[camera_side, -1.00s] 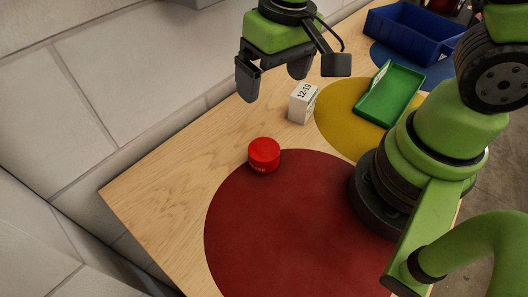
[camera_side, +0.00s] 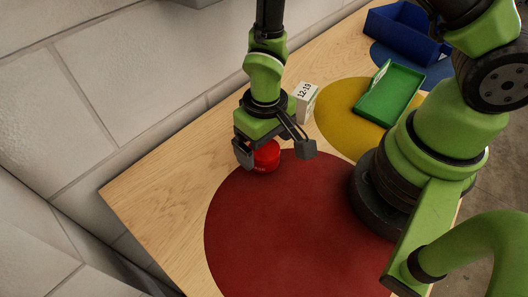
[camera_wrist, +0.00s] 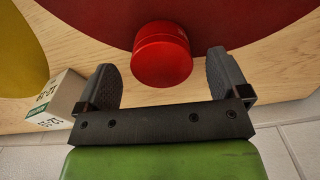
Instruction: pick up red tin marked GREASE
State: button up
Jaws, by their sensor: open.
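The red tin (camera_side: 267,157) stands on the bench at the upper edge of the dark red circle. My gripper (camera_side: 277,151) is over it in the side view and hides part of it; its fingers are apart and empty. In the wrist view the red tin (camera_wrist: 162,54) lies ahead of and between the two open fingertips of my gripper (camera_wrist: 165,72). Its marking is too small to read.
A white box marked 12-19 (camera_side: 305,98) stands close behind my gripper; it also shows in the wrist view (camera_wrist: 57,100). A green tray (camera_side: 390,93) lies on the yellow circle (camera_side: 335,112). A blue bin (camera_side: 405,33) is at the back right. The dark red circle (camera_side: 290,230) is clear.

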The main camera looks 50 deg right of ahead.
jog(key=shift+f, duration=1.4)
jog(key=shift+c, duration=0.2)
jog(key=c, duration=1)
jog(key=shift+r, duration=0.2)
